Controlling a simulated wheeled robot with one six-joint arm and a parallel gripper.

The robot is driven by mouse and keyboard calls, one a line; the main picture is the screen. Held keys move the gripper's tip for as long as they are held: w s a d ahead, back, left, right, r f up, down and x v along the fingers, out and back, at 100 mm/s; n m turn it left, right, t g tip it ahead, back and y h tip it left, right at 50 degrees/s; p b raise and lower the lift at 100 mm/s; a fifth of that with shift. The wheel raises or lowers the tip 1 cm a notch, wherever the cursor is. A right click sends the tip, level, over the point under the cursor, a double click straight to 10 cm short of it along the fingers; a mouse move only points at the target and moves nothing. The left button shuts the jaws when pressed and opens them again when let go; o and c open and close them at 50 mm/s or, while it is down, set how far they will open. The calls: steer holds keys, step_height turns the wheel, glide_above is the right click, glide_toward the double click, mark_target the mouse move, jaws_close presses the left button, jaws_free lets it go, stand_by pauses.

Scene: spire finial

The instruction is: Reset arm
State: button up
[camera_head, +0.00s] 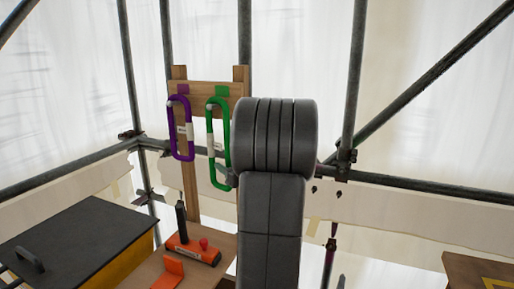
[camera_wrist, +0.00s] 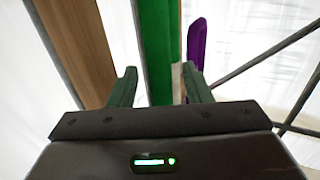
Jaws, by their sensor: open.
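My gripper (camera_wrist: 158,85) is open in the wrist view, its two fingers apart on either side of a green carabiner (camera_wrist: 158,45). I cannot tell whether either finger touches it. In the head view the green carabiner (camera_head: 212,142) hangs upright from a wooden rack (camera_head: 210,88), with a white label on it. My dark arm stands just to its right and hides most of my gripper. A purple carabiner (camera_head: 172,128) hangs to the left on the same rack. It also shows in the wrist view (camera_wrist: 196,45), beyond the right finger.
A black-lidded yellow box (camera_head: 80,240) stands at the lower left. An orange tool (camera_head: 195,250) with a dark handle lies on a wooden board below the rack. Grey scaffold poles (camera_head: 355,80) cross behind, in front of white sheeting. A wooden surface (camera_head: 470,270) shows at the lower right.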

steer(key=b+v, duration=0.3)
steer(key=v, duration=0.9)
steer(key=p+x, duration=0.4)
steer(key=x, duration=0.9)
steer(key=shift+w+a+r, duration=0.15)
steer(key=shift+w+a, duration=0.1)
steer(key=shift+a, duration=0.05)
steer(key=shift+r+p, duration=0.1)
steer(key=shift+p, duration=0.6)
steer(key=shift+s+r+p, duration=0.25)
steer(key=shift+p, duration=0.6)
steer(key=shift+s+a+p, duration=0.2)
steer(key=shift+p, duration=0.35)
steer(key=shift+s+a, duration=0.1)
steer(key=shift+s, duration=0.2)
